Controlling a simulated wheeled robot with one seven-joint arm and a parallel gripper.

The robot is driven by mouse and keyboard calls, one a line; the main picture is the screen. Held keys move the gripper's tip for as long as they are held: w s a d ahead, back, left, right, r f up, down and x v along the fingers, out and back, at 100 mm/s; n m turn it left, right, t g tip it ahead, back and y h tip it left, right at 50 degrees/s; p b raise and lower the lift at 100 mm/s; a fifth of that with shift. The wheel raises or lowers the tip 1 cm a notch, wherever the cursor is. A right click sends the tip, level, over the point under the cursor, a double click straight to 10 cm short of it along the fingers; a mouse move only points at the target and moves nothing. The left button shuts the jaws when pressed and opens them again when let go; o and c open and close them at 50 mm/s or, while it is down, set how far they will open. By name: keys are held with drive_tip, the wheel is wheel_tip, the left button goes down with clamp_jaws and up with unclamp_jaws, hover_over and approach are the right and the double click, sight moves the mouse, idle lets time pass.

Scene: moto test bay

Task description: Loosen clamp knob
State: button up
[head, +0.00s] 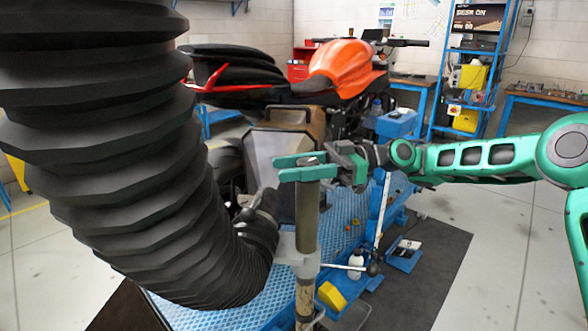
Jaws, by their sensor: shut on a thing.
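A vertical stand post (307,218) rises in the middle of the head view. A pale clamp body (296,258) sits around it lower down. A thin rod runs right from the clamp to a dark round knob (372,269), which looks like the clamp knob. My gripper (290,168) comes in from the right with its green fingers level, one on each side of the post's top. It is shut on the post's top, well above the clamp and apart from the dark knob. The fingers partly hide the post's top.
A thick black ribbed hose (130,150) fills the left and curves to the clamp. An orange motorcycle (345,66) stands behind on a blue lift (345,210). A blue shelf rack (470,75) is at the back. Grey floor (480,235) is clear at right.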

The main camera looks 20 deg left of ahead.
drive_tip(key=o, duration=1.1)
drive_tip(key=shift+w+f, duration=0.2)
drive_tip(key=shift+w, duration=0.05)
drive_tip(key=shift+c, duration=0.2)
drive_tip(key=shift+s, duration=0.1)
drive_tip(key=shift+r, duration=0.1)
drive_tip(key=v, duration=1.1)
drive_tip(key=shift+a, duration=0.1)
